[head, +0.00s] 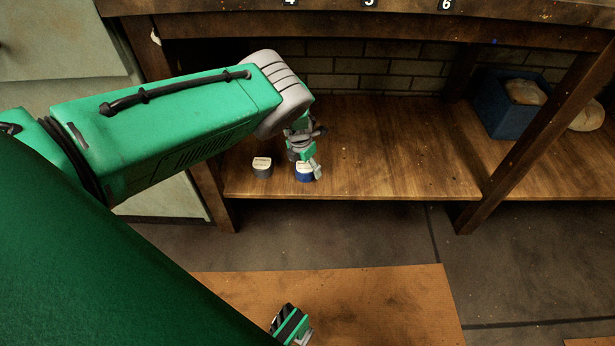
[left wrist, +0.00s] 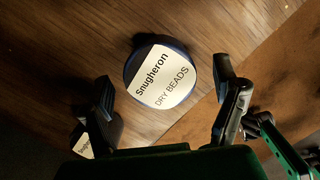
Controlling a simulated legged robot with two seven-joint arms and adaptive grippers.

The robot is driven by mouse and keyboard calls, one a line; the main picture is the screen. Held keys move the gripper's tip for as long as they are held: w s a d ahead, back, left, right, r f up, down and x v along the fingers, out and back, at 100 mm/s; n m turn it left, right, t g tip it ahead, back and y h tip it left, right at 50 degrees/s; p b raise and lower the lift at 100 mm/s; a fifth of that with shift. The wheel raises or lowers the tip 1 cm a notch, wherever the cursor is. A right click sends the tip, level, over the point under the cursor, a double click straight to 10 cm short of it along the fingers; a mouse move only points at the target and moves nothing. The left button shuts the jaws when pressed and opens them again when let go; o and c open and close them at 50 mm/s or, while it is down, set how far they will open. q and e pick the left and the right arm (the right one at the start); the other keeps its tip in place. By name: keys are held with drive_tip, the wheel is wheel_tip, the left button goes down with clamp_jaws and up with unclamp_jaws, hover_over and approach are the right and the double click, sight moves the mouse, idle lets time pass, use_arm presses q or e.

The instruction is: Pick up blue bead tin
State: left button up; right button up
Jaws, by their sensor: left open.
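The blue bead tin (head: 303,177) stands on the low wooden shelf near its front edge. In the left wrist view the tin (left wrist: 148,76) shows from above, with a blue rim and a pale label reading "Snugheron DRY BEADS". My left gripper (head: 312,166) is right at the tin and partly covers it in the head view. In the left wrist view the left gripper (left wrist: 164,80) is open, one finger on each side of the tin, with gaps between. I cannot tell how high the fingertips are above the shelf.
A second, greyish tin (head: 262,172) with a similar label stands just left of the blue one; its label (left wrist: 84,147) shows beside the left finger. A table leg (head: 535,145) and a blue box (head: 503,112) are at the right. The shelf's middle (head: 400,150) is clear.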

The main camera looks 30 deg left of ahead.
sight(306, 164)
use_arm(q)
drive_tip(key=shift+w+d+f, duration=0.1)
drive_tip(key=shift+d+f, duration=0.1)
drive_tip(key=shift+f, duration=0.15)
drive_tip(key=shift+r, duration=0.15)
drive_tip(key=shift+a, duration=0.2)
drive_tip(key=c, duration=0.4)
drive_tip(key=shift+a+f, duration=0.2)
drive_tip(key=shift+a, duration=0.05)
drive_tip(key=c, duration=0.9)
drive_tip(key=shift+d+r, duration=0.1)
drive_tip(key=shift+d, duration=0.2)
drive_tip(key=shift+c, duration=0.2)
drive_tip(key=shift+d+r+p, duration=0.1)
drive_tip(key=shift+r+p, duration=0.2)
drive_tip(key=shift+r, duration=0.15)
drive_tip(key=r, duration=0.1)
drive_tip(key=r+p, duration=0.2)
drive_tip(key=shift+a, duration=0.25)
drive_tip(key=s+d+p, duration=0.5)
drive_tip(key=s+p, duration=0.2)
drive_tip(key=s+d+p, duration=0.4)
drive_tip(key=s+p, duration=0.2)
drive_tip(key=s, duration=0.2)
drive_tip(key=shift+s+d+f+p, duration=0.2)
drive_tip(key=shift+d+p, duration=0.15)
drive_tip(key=shift+p, duration=0.05)
use_arm(e)
wheel_tip(306, 164, up, 16)
drive_tip(key=shift+w+d, duration=0.15)
